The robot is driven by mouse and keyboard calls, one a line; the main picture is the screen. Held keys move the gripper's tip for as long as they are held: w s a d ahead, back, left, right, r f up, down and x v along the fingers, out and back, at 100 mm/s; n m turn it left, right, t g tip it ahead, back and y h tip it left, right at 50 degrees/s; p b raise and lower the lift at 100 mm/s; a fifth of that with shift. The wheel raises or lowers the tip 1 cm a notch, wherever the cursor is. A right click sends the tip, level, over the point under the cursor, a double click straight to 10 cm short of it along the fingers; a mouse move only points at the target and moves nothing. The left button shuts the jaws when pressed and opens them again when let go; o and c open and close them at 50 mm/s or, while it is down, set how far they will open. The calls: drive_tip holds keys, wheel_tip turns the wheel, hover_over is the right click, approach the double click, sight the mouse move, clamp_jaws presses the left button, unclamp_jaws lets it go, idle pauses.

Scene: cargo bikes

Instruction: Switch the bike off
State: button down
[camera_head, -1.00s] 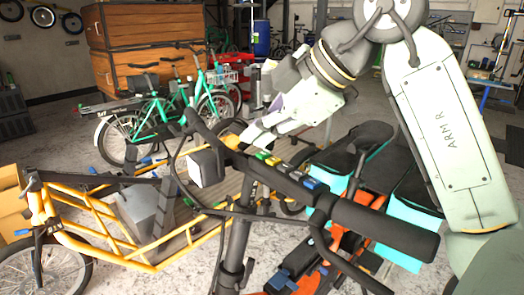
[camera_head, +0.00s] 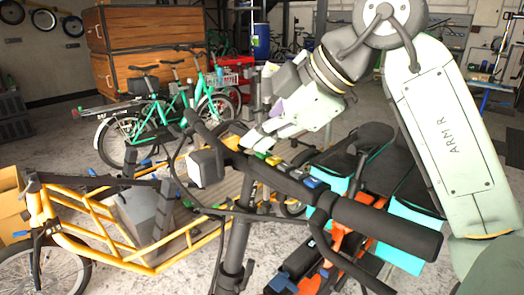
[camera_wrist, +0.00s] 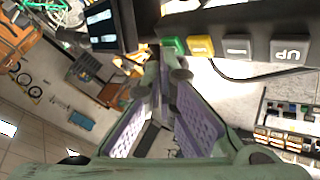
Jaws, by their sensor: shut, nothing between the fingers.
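The bike's dark handlebar (camera_head: 385,228) crosses the head view, with a row of small coloured buttons on it. A green button (camera_head: 262,154) and a yellow button (camera_head: 274,160) sit side by side, with a blue one (camera_head: 312,183) nearer the grip. In the wrist view, the green button (camera_wrist: 173,47), the yellow button (camera_wrist: 200,46), a plain grey button and a grey button marked UP (camera_wrist: 291,51) line the bar's edge. My gripper (camera_head: 254,140) is shut and empty, its tips close to the green button. Contact cannot be told. A dark display (camera_wrist: 101,23) shows at the upper left.
The yellow cargo frame (camera_head: 105,235) extends left below the bar. An orange bike with turquoise bags (camera_head: 415,235) stands beneath the right grip. Green bikes (camera_head: 165,115) and wooden crates (camera_head: 145,60) stand behind. Floor is open at left.

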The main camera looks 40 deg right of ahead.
sight(258, 154)
drive_tip(key=shift+f, duration=0.15)
drive_tip(key=shift+r+p, duration=0.4)
drive_tip(key=shift+r, duration=0.25)
drive_tip(key=shift+r, duration=0.1)
wheel_tip(258, 154, up, 6)
drive_tip(key=p, duration=0.4)
drive_tip(key=shift+w+p, duration=0.15)
drive_tip(key=shift+p, duration=0.2)
